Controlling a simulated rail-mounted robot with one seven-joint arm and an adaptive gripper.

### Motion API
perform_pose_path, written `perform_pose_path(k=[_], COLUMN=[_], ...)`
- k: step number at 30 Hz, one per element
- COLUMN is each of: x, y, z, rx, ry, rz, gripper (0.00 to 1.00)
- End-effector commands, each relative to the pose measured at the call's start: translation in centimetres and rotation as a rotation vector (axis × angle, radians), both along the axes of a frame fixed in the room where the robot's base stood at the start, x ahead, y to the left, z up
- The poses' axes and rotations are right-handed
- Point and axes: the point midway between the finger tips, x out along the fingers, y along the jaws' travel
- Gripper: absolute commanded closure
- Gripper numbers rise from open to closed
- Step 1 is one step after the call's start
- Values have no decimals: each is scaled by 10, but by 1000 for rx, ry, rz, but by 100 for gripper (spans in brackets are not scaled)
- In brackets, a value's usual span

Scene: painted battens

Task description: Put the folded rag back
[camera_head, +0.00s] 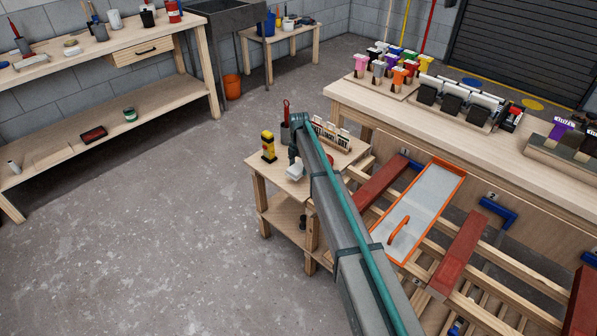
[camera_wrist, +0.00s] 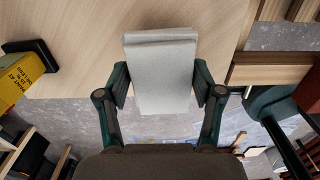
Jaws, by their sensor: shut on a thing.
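The folded rag (camera_head: 294,171) is a pale grey-white pad at the front of the small wooden side table (camera_head: 263,167). My gripper (camera_wrist: 160,85) is shut on it, with one dark green finger at each side edge. In the wrist view the rag (camera_wrist: 161,60) lies across the table's edge, its far part over the wood and its near part over the grey floor. I cannot tell whether it touches the tabletop. In the head view my arm hides part of the gripper and table.
A yellow block-shaped device (camera_head: 268,146) with a black base stands left on the side table. A dark pot (camera_head: 285,134) with a red handle and a rack of pale labelled pieces (camera_head: 333,136) stand behind. Red battens (camera_head: 460,250) and an orange-rimmed tray (camera_head: 462,172) lie right.

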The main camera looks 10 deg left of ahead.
Motion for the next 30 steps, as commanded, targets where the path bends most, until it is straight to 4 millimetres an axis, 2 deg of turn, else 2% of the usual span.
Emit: perform_pose_path(k=[5,12,24,25,29,30], x=[9,8,8,8,8,8], y=[3,3,2,2,2,2], z=[-10,-38,-44,-44,-43,-43], rx=[0,0,0,0,0,0], ry=[1,0,0,0,0,0], rz=[0,0,0,0,0,0], gripper=[77,77,77,30,9,8])
